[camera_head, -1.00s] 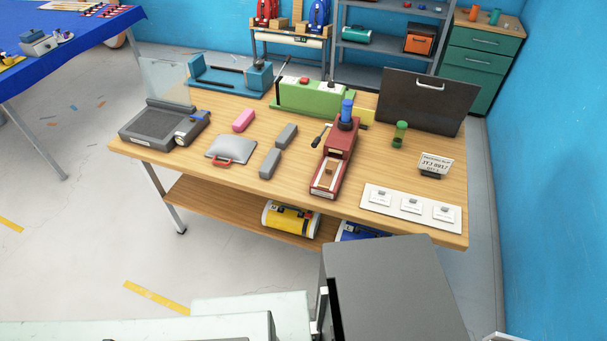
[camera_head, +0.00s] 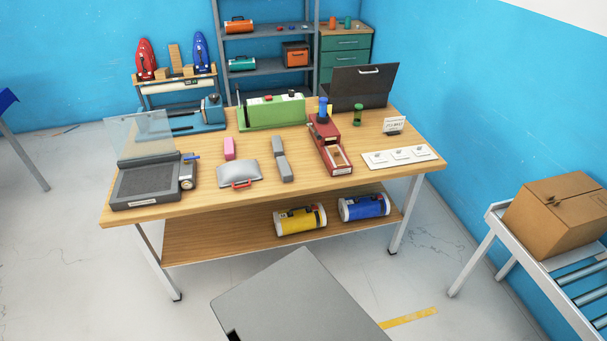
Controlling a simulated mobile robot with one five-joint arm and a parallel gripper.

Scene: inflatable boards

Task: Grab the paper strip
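No loose paper strip can be made out for certain in the head view. A red tool (camera_head: 325,142) with a blue top stands at the right middle of the wooden workbench (camera_head: 285,197). A small tan piece (camera_head: 337,157) lies in its front end; I cannot tell whether it is paper. A white card with three small items (camera_head: 381,159) lies at the bench's right front. A green machine (camera_head: 269,112) stands at the back. My gripper is not in view.
A roller stand (camera_head: 493,240) with a cardboard box (camera_head: 560,214) stands at right.

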